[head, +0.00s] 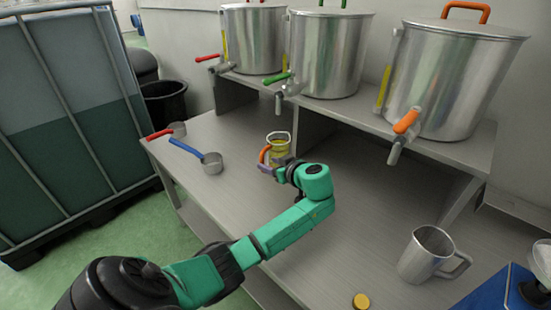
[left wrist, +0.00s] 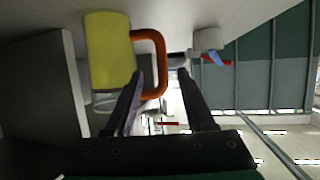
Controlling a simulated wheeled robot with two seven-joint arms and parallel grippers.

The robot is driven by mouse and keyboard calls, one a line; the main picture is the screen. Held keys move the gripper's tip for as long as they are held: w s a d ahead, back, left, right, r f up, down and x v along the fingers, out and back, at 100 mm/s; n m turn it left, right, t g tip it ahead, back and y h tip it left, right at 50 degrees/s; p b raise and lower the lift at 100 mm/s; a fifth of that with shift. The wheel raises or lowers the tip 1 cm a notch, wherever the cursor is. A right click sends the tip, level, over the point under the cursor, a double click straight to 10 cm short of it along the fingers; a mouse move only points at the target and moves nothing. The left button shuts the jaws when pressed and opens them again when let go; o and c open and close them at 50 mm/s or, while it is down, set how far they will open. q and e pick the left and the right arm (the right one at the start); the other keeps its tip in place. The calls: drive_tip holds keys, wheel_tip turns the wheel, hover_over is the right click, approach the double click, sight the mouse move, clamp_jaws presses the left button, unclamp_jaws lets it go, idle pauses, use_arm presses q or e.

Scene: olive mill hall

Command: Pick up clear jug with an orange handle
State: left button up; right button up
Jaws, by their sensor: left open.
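The clear jug (head: 281,153) with yellow contents stands on the metal bench, below the shelf of steel vessels. Its orange handle (head: 264,154) faces left in the head view. In the left wrist view the jug (left wrist: 110,50) lies at upper left with its handle (left wrist: 160,62) toward the fingers. My left gripper (head: 277,168) is open at the jug's near side. In the left wrist view its fingertips (left wrist: 160,73) appear on either side of the handle; contact cannot be told. The gripper hides the jug's lower part in the head view. My right gripper is not in view.
A blue-handled scoop (head: 212,163) and a red-handled scoop (head: 177,129) lie left of the jug. A steel pitcher (head: 424,254) and a small yellow lid (head: 361,301) are at right front. Vessels with taps (head: 406,122) overhang the bench. The bench middle is clear.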

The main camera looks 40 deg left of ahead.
sight(263, 162)
use_arm(q)
drive_tip(key=x, duration=0.5)
drive_tip(key=shift+s, duration=0.1)
clamp_jaws()
drive_tip(key=shift+r, duration=0.1)
idle(1.1)
